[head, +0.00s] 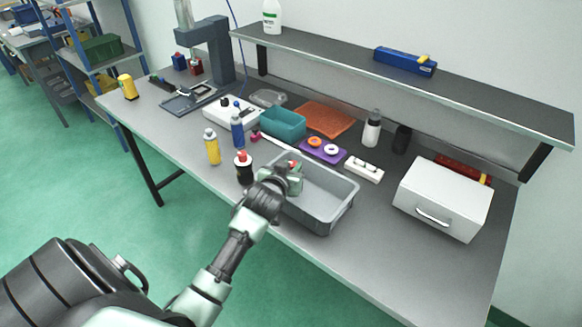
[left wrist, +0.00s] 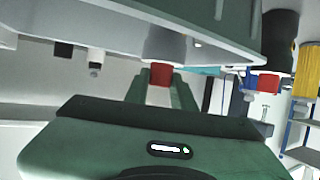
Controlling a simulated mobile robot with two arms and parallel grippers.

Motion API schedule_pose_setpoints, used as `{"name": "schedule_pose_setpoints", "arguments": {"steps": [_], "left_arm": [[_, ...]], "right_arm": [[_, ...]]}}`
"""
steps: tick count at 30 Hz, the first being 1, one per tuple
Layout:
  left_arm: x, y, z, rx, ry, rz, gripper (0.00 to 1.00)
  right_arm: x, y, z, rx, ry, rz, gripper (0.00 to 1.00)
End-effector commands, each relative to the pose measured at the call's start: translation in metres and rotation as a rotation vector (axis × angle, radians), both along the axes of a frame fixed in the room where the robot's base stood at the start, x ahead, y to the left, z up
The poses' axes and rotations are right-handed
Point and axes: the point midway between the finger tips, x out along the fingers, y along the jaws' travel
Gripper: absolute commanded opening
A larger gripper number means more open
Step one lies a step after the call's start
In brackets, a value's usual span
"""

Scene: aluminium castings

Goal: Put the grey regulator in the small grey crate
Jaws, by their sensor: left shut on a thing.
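The small grey crate (head: 340,210) stands open at the front edge of the bench, and its wall crosses the top of the left wrist view (left wrist: 200,35). My left gripper (head: 292,176) is at the crate's left end, partly over it. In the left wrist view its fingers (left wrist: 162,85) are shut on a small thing. Only a red part (left wrist: 161,73) of that thing shows between the fingertips. I cannot tell whether it belongs to the grey regulator, and I make out no grey regulator elsewhere. My right gripper is not in view.
A black bottle with a red top (head: 244,168), a yellow bottle (head: 212,150) and a blue bottle (head: 237,130) stand left of the gripper. A teal bin (head: 283,124) and purple tray (head: 330,155) lie behind the crate. A white box (head: 440,200) stands right.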

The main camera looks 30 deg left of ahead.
Motion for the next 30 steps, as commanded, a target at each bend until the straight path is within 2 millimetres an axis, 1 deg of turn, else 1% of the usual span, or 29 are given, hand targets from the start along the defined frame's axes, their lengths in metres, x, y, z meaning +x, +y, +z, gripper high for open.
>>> {"name": "schedule_pose_setpoints", "arguments": {"steps": [3, 9, 13, 14, 15, 16, 24, 27, 30], "left_arm": [[0.0, 0.0, -0.004, 0.001, -0.004, -0.001, 0.0], [0.001, 0.0, -0.003, 0.0, -0.005, -0.001, 0.0], [0.001, 0.0, -0.007, 0.0, -0.004, -0.001, 0.0], [0.0, 0.0, -0.008, 0.0, -0.002, -0.001, 0.3], [0.0, 0.0, -0.008, 0.0, -0.002, -0.001, 0.41], [0.0, 0.0, -0.008, 0.0, -0.001, -0.001, 0.46], [0.0, 0.0, -0.007, 0.0, -0.001, 0.0, 0.46], [0.0, 0.0, -0.003, 0.001, -0.002, 0.0, 0.46], [-0.01, -0.003, -0.002, 0.0, -0.001, -0.001, 0.46]], "right_arm": [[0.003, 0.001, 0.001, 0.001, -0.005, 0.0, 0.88], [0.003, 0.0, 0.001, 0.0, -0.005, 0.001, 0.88], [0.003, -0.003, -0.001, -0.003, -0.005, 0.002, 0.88], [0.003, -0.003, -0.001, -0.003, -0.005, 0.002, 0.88], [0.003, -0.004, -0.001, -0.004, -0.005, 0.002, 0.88], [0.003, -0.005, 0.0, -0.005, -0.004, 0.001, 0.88], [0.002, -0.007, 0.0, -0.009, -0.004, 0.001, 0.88], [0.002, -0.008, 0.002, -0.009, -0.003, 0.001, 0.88], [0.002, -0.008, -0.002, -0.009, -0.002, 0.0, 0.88]]}}
